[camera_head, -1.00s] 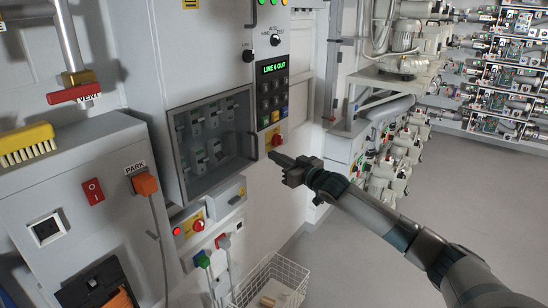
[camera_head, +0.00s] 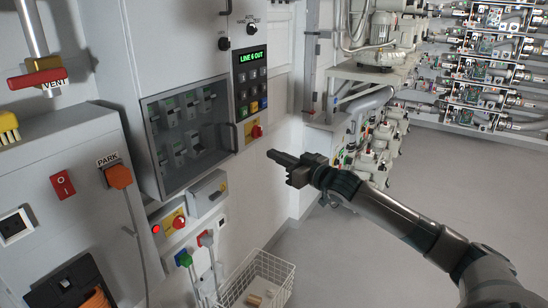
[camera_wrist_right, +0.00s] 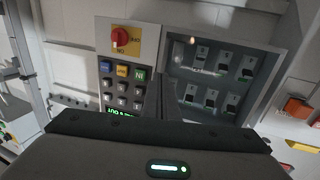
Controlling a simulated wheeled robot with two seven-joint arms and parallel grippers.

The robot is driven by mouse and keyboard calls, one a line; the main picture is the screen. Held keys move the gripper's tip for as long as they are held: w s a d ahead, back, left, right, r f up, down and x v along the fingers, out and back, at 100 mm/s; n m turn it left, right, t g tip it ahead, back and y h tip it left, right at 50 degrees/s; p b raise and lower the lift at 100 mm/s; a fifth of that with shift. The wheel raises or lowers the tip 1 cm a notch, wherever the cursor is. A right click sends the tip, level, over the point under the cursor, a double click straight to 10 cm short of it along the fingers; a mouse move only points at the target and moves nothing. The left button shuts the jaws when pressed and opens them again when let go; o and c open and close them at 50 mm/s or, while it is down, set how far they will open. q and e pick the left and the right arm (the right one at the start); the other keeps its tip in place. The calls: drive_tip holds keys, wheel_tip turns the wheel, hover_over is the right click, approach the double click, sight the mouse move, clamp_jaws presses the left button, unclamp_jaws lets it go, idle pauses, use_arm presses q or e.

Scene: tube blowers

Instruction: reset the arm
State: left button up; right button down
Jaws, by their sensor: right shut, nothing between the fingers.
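My right gripper (camera_head: 272,154) reaches in from the right in the head view. Its fingers are shut with nothing between them and point left toward the wall panel, below and right of the red-and-yellow rotary switch (camera_head: 256,131). It appears apart from the panel. In the right wrist view, the dark shut fingers (camera_wrist_right: 161,97) stand between the keypad (camera_wrist_right: 123,85) and the windowed breaker box (camera_wrist_right: 222,62). My left gripper is not in view.
The keypad display in the head view reads "LINE 6 OUT" (camera_head: 252,57). A white wire basket (camera_head: 258,280) stands low below the panel. A red VENT handle (camera_head: 37,78) and an orange PARK plug (camera_head: 118,176) are at left. The floor at right is clear.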

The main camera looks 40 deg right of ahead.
idle(0.5)
